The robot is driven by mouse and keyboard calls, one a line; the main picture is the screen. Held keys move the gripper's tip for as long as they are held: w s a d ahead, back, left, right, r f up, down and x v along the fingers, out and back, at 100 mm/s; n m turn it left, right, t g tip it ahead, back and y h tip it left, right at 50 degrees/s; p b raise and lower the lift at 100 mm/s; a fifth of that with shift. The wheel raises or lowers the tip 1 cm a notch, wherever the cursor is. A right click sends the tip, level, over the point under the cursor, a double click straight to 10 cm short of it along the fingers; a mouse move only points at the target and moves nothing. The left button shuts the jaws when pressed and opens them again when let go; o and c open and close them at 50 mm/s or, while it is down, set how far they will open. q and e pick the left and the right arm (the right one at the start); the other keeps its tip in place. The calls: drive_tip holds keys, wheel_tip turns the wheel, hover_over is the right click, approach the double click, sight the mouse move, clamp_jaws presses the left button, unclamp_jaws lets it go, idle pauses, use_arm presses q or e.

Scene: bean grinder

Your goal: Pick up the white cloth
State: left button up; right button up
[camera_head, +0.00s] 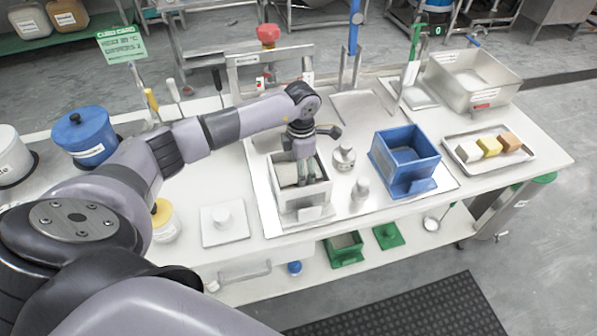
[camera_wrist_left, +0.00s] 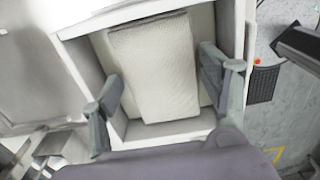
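The white cloth (camera_wrist_left: 155,65) lies as a folded, textured strip inside an open white box (camera_head: 314,191). In the left wrist view it lies between the two spread grey fingers of my left gripper (camera_wrist_left: 160,72), with visible gaps on both sides. In the head view my left gripper (camera_head: 301,172) points down into the box, and its fingers and wrist cover part of the inside. How far the fingertips are above the cloth is hard to tell. My right gripper is not in view.
A metal knob-topped piece (camera_head: 343,157) stands just right of the box, and a blue box (camera_head: 420,172) beyond it. A tray (camera_head: 466,161) with several blocks is at the right.

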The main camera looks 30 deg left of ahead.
use_arm(q)
drive_tip(key=c, duration=0.7)
drive_tip(key=shift+r, duration=0.1)
drive_tip(key=shift+c, duration=0.2)
